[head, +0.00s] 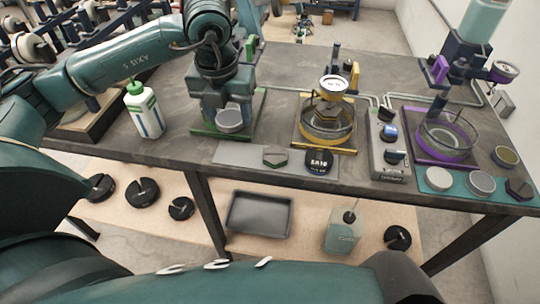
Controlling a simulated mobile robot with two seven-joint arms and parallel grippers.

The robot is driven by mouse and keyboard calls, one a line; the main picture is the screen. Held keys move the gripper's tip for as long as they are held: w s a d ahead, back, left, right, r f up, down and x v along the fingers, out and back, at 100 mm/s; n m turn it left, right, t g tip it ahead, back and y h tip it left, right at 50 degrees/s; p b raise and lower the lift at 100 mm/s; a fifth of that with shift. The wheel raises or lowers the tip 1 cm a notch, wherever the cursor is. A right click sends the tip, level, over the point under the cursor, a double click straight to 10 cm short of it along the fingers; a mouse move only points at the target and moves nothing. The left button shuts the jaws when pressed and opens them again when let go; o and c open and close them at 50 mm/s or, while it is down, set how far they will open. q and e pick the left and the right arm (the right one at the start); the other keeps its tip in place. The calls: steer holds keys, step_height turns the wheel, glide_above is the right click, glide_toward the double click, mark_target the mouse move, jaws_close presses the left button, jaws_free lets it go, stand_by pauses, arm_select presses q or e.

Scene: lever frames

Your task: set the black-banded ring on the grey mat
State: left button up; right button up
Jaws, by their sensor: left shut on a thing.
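My left gripper (222,92) is above the green-based frame (202,128) on the table. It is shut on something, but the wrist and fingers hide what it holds. A pale grey disc (229,119) shows low in that frame, just under the gripper. The grey mat (233,154) lies at the table's front edge, below the green frame in the picture. I cannot make out the black-banded ring for certain. My right gripper is not in view.
A yellow-based frame (348,133) and a purple-based frame (424,148) hold clear bowls. A white bottle (145,109) stands left. A switch box (388,150) and a teal mat (455,191) with discs are at the right.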

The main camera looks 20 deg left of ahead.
arm_select(q)
glide_above(235, 152)
steer(key=f, duration=0.4)
steer(key=shift+s+f, duration=0.25)
step_height(235, 152, down, 4)
steer(key=shift+r+p, duration=0.1)
steer(key=shift+p, duration=0.35)
steer(key=shift+f, duration=0.25)
steer(key=shift+f+b, duration=0.2)
steer(key=shift+b, duration=0.15)
steer(key=o, duration=1.1)
steer(key=shift+r, duration=0.1)
steer(key=shift+c, duration=0.2)
